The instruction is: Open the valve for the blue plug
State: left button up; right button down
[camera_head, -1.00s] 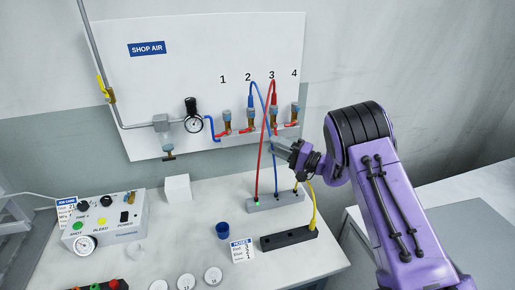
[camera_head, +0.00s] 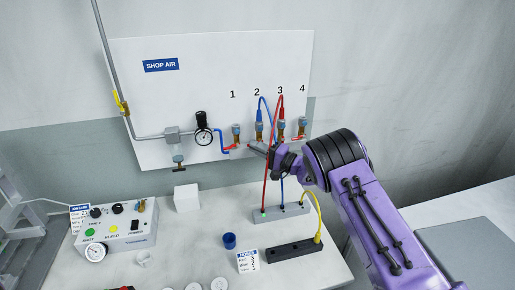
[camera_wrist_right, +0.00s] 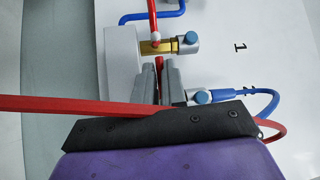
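The blue plug (camera_head: 259,112) sits on top of valve 2 (camera_head: 259,131) on the white panel, and its blue hose loops down to the right. My right gripper (camera_head: 257,148) is at the lower left of valve 2. In the right wrist view, a red handle (camera_wrist_right: 159,65) lies in the narrow gap between its fingers (camera_wrist_right: 162,78); I cannot tell whether they press on it. The blue plug (camera_wrist_right: 225,94) also shows there, beside the fingers. Most of valve 2 is hidden behind the gripper in that view. My left gripper is not in view.
The red hose (camera_head: 267,170) hangs close by my gripper and crosses in front of it in the wrist view (camera_wrist_right: 50,104). Valve 1 (camera_head: 237,133) is just left, with its red handle; valves 3 (camera_head: 281,130) and 4 (camera_head: 302,128) are right. A grey block (camera_head: 263,218) sits below.

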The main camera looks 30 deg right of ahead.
jog(key=shift+s+d+f+n+g+h+p, duration=0.15)
jog(key=shift+d+n+g+h+p, duration=0.25)
jog(key=shift+n+g+h+p, duration=1.6)
jog(key=shift+d+f+n+g+h+p, duration=0.45)
jog(key=shift+n+h+p, duration=0.95)
jog(key=shift+p, duration=1.45)
jog(key=shift+s+d+f+n+g+h+p, duration=0.1)
jog(key=shift+d+n+g+h+p, duration=0.2)
jog(key=shift+n+g+h+p, duration=1.55)
jog(key=shift+m+t+p, duration=0.45)
jog(key=shift+t+p, duration=0.05)
jog(key=shift+p, duration=0.1)
jog(key=c, duration=1.2)
grip_release()
